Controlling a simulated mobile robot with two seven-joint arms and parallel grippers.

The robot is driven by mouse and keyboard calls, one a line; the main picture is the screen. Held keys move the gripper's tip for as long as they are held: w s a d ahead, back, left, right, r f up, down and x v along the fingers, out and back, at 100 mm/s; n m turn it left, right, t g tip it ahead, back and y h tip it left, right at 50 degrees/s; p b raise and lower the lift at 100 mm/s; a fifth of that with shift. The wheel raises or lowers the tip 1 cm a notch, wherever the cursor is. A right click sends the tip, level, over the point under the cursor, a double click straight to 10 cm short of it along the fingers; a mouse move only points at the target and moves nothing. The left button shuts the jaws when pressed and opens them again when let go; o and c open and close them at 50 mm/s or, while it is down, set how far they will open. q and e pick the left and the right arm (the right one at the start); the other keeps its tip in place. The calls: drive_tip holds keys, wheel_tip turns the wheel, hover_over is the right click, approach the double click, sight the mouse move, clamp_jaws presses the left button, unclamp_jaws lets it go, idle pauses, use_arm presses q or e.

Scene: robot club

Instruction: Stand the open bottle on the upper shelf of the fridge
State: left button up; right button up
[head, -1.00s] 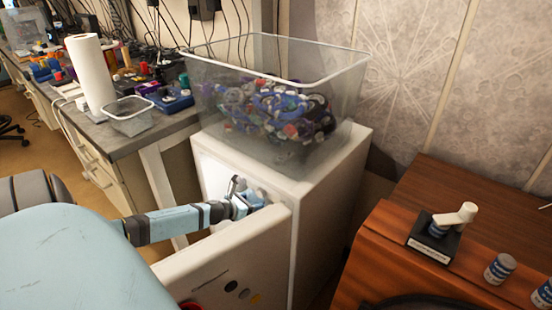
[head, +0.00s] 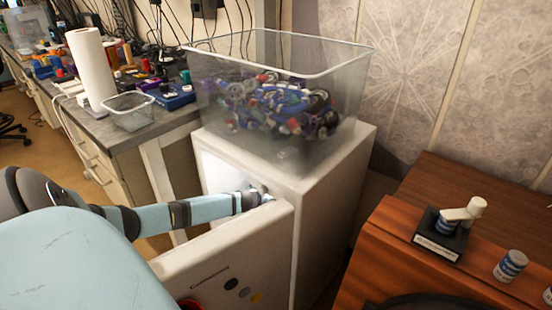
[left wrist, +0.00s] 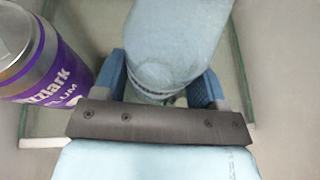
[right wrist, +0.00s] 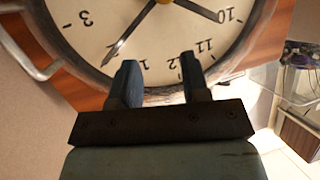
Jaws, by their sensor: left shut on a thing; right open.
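The white fridge (head: 335,205) has its door (head: 225,262) swung open towards me. My left arm reaches over the door into the fridge, and its gripper is hidden from the head view. In the left wrist view my left gripper (left wrist: 163,77) is shut on a pale blue bottle (left wrist: 180,35). The bottle is over a glass shelf (left wrist: 240,95); I cannot tell whether it touches it. A purple and silver can (left wrist: 48,70) is close by, left of the gripper. My right gripper (right wrist: 160,78) is open and empty in front of a clock face.
A clear bin (head: 275,90) of coloured parts sits on the fridge. A cluttered workbench (head: 150,135) is at left. A wooden cabinet (head: 400,250) at right bears a black stand (head: 440,235) and small cans (head: 511,265). The clock (right wrist: 150,30) is close beyond my right gripper.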

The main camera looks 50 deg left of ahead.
use_arm(q)
drive_tip(key=shift+f, duration=0.3)
drive_tip(key=o, duration=1)
use_arm(e)
drive_tip(key=shift+w+a+r+t+y, duration=0.15)
drive_tip(key=shift+w+r, duration=0.1)
drive_tip(key=shift+r, duration=0.25)
drive_tip(key=shift+w+a+r+t+y, duration=0.15)
drive_tip(key=shift+w+r, duration=0.05)
drive_tip(key=shift+r, duration=0.25)
drive_tip(key=shift+r, duration=0.1)
use_arm(q)
drive_tip(key=p+v, duration=0.3)
drive_tip(key=v, duration=0.9)
use_arm(e)
drive_tip(key=shift+s+d+f+g+h, duration=0.3)
drive_tip(key=shift+d+f+g+h, duration=0.1)
drive_tip(key=shift+f, duration=0.15)
drive_tip(key=shift+s+d+f+g+h, duration=0.3)
drive_tip(key=shift+d+f, duration=0.1)
drive_tip(key=shift+f, duration=0.15)
drive_tip(key=shift+r, duration=0.1)
